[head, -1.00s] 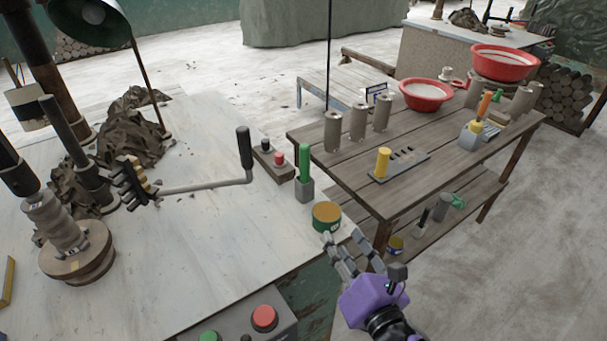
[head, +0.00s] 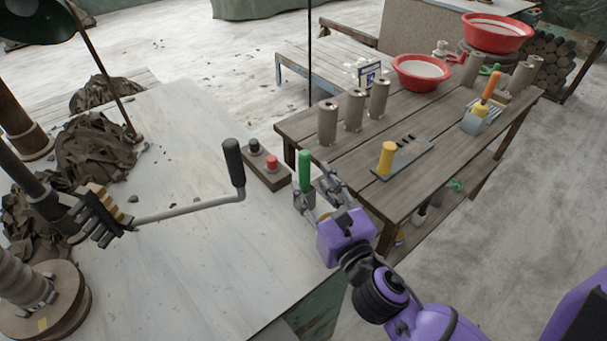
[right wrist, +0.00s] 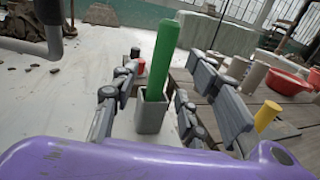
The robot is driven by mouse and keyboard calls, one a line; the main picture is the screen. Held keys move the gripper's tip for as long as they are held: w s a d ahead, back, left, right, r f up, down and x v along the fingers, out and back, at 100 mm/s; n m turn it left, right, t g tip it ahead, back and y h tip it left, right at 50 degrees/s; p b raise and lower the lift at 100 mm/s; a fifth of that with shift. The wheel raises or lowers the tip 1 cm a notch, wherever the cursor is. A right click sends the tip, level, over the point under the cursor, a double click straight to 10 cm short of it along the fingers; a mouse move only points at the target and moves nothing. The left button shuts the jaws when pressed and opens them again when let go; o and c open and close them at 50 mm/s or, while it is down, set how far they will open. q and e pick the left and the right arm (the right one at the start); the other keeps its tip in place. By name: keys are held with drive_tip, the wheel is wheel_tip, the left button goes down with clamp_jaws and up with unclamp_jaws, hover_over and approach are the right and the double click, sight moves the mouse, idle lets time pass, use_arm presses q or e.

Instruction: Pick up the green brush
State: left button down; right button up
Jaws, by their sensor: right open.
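The green brush (head: 304,170) stands upright, its green handle up, in a small grey holder (head: 301,198) near the right edge of the pale worktop. My right gripper (head: 317,188) is open at the holder, just right of the brush in the head view. In the right wrist view the green brush (right wrist: 163,55) and grey holder (right wrist: 151,113) show between the spread fingers (right wrist: 163,88). I cannot tell whether a finger touches the brush. The brush's lower end is hidden inside the holder. My left gripper is not in view.
A box with black and red knobs (head: 266,173) sits left of the brush. A crank handle (head: 234,165) reaches toward it. A wooden table (head: 420,172) on the right holds grey cylinders (head: 354,110), a yellow-handled tool (head: 387,157) and red basins (head: 421,74). The worktop's front is clear.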

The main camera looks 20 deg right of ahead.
sight(307, 177)
drive_tip(key=w, duration=0.4)
drive_tip(key=shift+w+a, duration=0.2)
drive_tip(key=shift+w, duration=0.2)
drive_tip(key=shift+c, duration=0.3)
clamp_jaws()
